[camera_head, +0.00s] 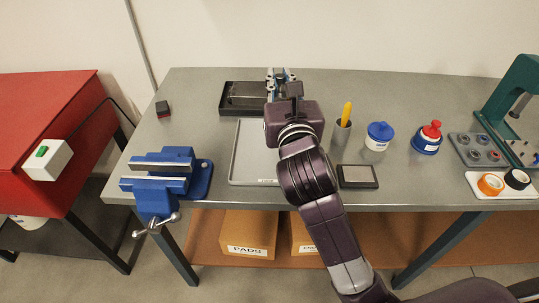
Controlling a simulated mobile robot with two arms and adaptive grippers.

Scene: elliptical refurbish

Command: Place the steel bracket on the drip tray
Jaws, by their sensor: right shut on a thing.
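My right gripper (281,76) is at the back of the bench, over the right end of a shallow black tray. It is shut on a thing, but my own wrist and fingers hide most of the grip. A grey metallic piece (246,92), which looks like the steel bracket, lies in the black tray (226,111) and reaches toward the fingers. I cannot tell whether it is clear of the tray floor. A flat light-grey tray with a low rim, likely the drip tray (246,155), lies in front of it, partly covered by my right arm. My left gripper is out of view.
A blue vise (165,178) stands at the front left, close to the grey tray. A small block (162,109) lies back left.

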